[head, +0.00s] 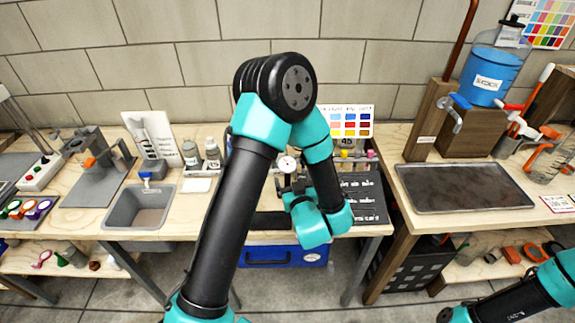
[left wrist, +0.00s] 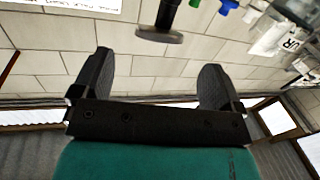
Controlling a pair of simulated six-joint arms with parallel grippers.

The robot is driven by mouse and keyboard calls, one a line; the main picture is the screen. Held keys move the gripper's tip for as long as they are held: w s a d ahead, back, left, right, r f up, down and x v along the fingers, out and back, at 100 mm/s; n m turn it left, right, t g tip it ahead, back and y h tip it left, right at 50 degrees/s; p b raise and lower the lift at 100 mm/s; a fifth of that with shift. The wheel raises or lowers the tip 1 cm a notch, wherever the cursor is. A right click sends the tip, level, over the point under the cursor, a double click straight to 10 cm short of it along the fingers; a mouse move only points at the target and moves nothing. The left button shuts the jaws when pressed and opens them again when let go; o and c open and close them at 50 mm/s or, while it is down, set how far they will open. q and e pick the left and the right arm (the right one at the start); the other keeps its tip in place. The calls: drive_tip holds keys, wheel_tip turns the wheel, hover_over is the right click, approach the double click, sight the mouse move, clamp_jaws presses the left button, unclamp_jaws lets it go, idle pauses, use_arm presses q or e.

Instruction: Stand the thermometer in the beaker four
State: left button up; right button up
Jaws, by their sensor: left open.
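A round white dial (head: 287,163), which looks like the head of the thermometer, shows just above my left gripper (head: 291,183) in the head view. In the left wrist view, a dark stem with a flat disc end (left wrist: 158,35), probably the same thermometer, lies beyond and between the fingertips, apart from them. My left gripper (left wrist: 152,75) is open and empty. My left arm covers much of the middle bench, and I cannot make out beaker four. My right arm enters at the lower right, but its gripper is out of frame.
Small coloured caps (head: 370,155) stand right of my left gripper, behind a dark sign (head: 362,197). Bottles (head: 190,153) and a grey basin (head: 140,206) are on the left. A dark tray (head: 465,187) lies on the right bench. A blue box (head: 268,256) sits below.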

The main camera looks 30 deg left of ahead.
sight(288, 165)
use_arm(q)
drive_tip(key=x, duration=0.7)
drive_tip(key=shift+w+a, duration=0.15)
drive_tip(key=shift+w, duration=0.05)
drive_tip(key=shift+c, duration=0.2)
drive_tip(key=c, duration=1)
drive_tip(key=shift+o, duration=0.2)
drive_tip(key=shift+r, duration=0.1)
wheel_tip(288, 165, up, 12)
drive_tip(key=shift+r, duration=0.15)
idle(1.8)
idle(0.4)
